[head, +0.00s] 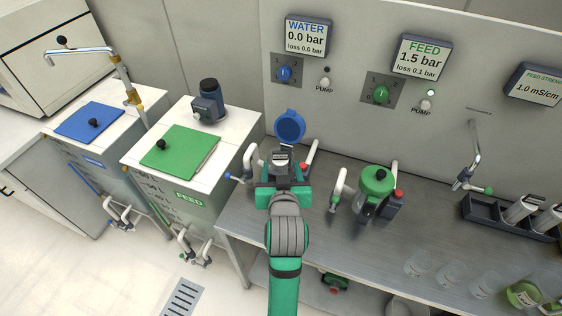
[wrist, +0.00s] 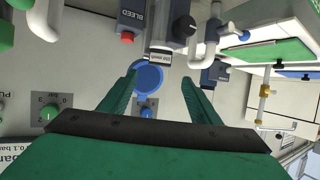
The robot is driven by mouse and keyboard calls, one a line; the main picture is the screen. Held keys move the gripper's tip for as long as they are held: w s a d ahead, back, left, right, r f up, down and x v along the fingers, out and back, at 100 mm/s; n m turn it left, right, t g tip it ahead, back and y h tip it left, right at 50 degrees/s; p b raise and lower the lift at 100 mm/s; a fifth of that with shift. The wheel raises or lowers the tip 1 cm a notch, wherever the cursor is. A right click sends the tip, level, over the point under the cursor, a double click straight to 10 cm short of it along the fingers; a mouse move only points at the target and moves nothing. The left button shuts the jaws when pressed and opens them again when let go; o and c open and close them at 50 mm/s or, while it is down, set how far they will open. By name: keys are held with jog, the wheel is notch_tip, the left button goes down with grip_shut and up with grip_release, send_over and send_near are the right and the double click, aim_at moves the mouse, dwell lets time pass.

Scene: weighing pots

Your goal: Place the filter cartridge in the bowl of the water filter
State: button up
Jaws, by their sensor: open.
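The water filter's round blue lid (head: 290,126) stands open against the wall panel; it also shows in the wrist view (wrist: 147,78). My gripper (head: 284,172) is over the filter and hides most of its bowl. In the wrist view its two green fingers (wrist: 158,82) are apart, with nothing gripped between them. Just beyond them, a grey piece with a small white label (wrist: 166,58), apparently the filter cartridge, is at the filter. It also shows in the head view (head: 283,158). I cannot tell how deep it sits in the bowl.
The feed filter (head: 376,184) with its green lid stands to the right. A dark tray (head: 480,212) at the right holds white-and-grey cylinders; its left part looks empty. Clear beakers (head: 452,272) stand near the front. The water filter's red button (wrist: 127,37) and white pipes are close to my gripper.

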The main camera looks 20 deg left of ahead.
jog(key=s+d+f+m+t+h, duration=0.1)
jog(key=s+d+f+m, duration=0.1)
jog(key=s+d+f, duration=0.45)
jog(key=s+d+f+m+t+h, duration=0.15)
jog(key=s+d+f, duration=0.25)
jog(key=s+f, duration=0.45)
jog(key=s+d+r+h, duration=0.1)
jog(key=s+d, duration=0.1)
jog(key=s, duration=0.8)
jog(key=s+d+r+h, duration=0.1)
jog(key=s+d, duration=0.2)
jog(key=s, duration=0.8)
jog(key=shift+d+r, duration=0.2)
jog(key=shift+d, duration=0.15)
jog(key=shift+d+m+h, duration=0.1)
jog(key=shift+m+h, duration=0.15)
jog(key=shift+w, duration=0.1)
